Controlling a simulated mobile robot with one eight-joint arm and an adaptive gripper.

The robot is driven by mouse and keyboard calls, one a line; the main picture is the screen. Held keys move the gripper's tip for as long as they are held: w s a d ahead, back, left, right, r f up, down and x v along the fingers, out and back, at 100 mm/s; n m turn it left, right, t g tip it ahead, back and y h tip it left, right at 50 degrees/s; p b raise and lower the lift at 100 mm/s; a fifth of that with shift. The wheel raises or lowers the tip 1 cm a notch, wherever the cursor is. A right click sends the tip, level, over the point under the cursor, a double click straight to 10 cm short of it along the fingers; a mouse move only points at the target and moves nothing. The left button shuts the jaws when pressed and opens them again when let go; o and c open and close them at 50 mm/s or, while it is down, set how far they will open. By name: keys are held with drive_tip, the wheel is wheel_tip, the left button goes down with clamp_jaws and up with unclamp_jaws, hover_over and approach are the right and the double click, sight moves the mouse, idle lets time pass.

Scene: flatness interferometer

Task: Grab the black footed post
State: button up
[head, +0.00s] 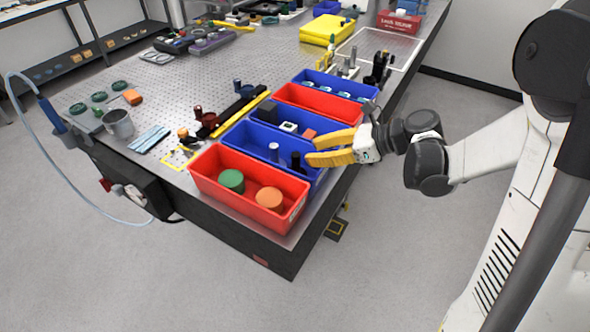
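A black post (296,161) stands upright in the nearer blue bin (243,152), close to that bin's right end. Its lower part and foot are hard to make out. My gripper (309,151) comes in from the right over the bin's right end, with its yellow fingers spread apart and pointing left. The fingertips are just right of the black post. Nothing shows between them, and I cannot tell whether they touch the post. A pale post (274,151) stands to the left of the black one in the same bin.
A red bin (243,205) in front holds a green and an orange cylinder. Another red bin (318,119) and a blue bin (350,87) lie behind. Dark upright parts (380,70) stand farther back. Open perforated tabletop (205,75) lies to the left.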

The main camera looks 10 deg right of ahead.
sight(298, 155)
drive_tip(key=b+x, duration=0.2)
drive_tip(key=x, duration=0.4)
drive_tip(key=shift+w+a+f+b, duration=0.1)
drive_tip(key=shift+f+b, duration=0.1)
drive_tip(key=shift+b, duration=0.15)
drive_tip(key=shift+r, duration=0.1)
clamp_jaws()
